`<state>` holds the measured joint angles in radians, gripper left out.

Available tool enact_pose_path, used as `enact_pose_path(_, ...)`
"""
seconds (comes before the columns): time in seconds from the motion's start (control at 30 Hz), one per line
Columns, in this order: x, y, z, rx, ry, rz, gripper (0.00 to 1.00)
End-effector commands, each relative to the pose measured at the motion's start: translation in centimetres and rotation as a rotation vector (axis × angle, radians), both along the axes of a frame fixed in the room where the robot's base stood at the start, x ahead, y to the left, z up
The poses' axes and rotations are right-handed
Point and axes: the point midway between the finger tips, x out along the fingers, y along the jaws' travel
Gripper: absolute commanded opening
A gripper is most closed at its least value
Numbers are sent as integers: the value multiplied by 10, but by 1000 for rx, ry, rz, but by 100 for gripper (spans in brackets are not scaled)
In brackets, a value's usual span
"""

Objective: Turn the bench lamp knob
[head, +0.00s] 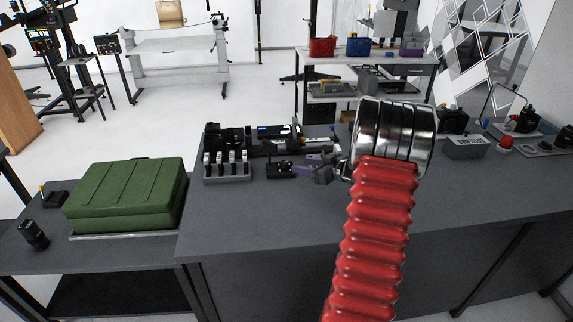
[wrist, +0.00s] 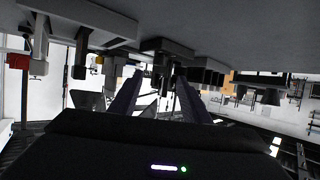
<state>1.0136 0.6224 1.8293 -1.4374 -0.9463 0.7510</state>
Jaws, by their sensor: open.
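A small black device (head: 281,171) sits on the bench just left of the fingertips. I cannot tell whether it carries the lamp knob. A thin-armed, lamp-like fixture (head: 497,98) stands at the bench's far right. No knob on it can be made out, and my arm hides part of the bench.
A grey rack with several upright pieces (head: 227,172) stands left of the small device. Black equipment (head: 265,140) lies behind it. A green case (head: 125,193) rests on the lower left table. A red knob-like piece (head: 505,143) is at right. The bench's front left is clear.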

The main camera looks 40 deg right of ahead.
Motion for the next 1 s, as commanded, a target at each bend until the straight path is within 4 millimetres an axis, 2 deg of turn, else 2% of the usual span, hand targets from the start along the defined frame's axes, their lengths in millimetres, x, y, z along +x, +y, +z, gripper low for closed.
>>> enact_pose_path(0.4, 61, 4, -26, 2, 1, 1, 43)
enact_pose_path(0.6, 83, 4, -35, 0, 1, 1, 43)
enact_pose_path(1.0, 90, 4, -37, 1, 0, 0, 43)
